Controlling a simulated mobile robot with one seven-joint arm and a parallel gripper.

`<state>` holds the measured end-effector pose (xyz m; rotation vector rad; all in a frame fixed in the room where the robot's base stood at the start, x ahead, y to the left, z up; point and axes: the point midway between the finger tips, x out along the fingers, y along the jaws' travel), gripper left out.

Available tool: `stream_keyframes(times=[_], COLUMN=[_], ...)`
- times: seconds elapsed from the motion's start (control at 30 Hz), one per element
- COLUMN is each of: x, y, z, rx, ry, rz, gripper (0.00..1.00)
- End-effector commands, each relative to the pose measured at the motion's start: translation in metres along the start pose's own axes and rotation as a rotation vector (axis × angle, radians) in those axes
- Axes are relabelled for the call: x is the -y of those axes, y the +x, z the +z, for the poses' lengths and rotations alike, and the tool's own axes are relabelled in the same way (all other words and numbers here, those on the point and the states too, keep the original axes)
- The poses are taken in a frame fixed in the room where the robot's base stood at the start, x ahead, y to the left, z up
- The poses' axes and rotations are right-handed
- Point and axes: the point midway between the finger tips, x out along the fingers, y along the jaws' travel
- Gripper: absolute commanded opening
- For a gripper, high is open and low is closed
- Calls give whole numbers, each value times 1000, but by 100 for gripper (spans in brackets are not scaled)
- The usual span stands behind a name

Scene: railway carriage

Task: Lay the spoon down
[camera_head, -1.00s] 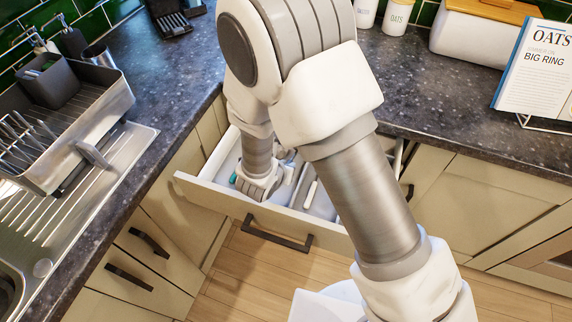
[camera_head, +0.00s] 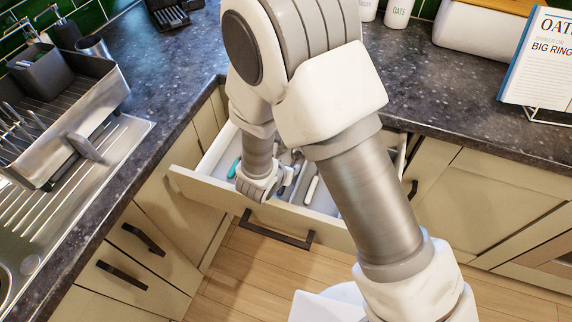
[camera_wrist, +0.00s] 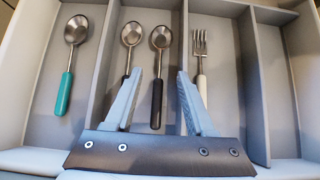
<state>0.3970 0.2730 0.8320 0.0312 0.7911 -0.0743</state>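The open drawer (camera_head: 240,199) holds a grey cutlery tray (camera_wrist: 225,75) with several compartments. A teal-handled spoon (camera_wrist: 64,92) lies in a left compartment, bowl toward the far end; its handle also shows in the head view (camera_head: 234,168). Two spoons lie side by side in the compartment to its right: one with a black handle (camera_wrist: 157,95), and another spoon (camera_wrist: 131,36) whose handle is partly hidden by my left finger. A white-handled fork (camera_wrist: 200,48) lies in the compartment right of these. My gripper (camera_wrist: 160,72) is open and empty above the tray, its fingers spread.
A dark worktop (camera_head: 440,95) runs around the corner above the drawer. A dish rack (camera_head: 75,120) and sink drainer stand at the left. A cookbook (camera_head: 540,60) on a stand is at the right. The tray's right compartments look empty in the wrist view.

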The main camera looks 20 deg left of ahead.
Motion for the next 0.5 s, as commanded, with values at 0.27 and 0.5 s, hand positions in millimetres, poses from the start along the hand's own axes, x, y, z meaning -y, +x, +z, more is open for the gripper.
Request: stream_keyframes(times=[0.27, 0.5], x=[0, -2], y=[-4, -45], z=[0, 2], rx=[0, 2], ry=[0, 0], rz=[1, 5], gripper=[55, 55])
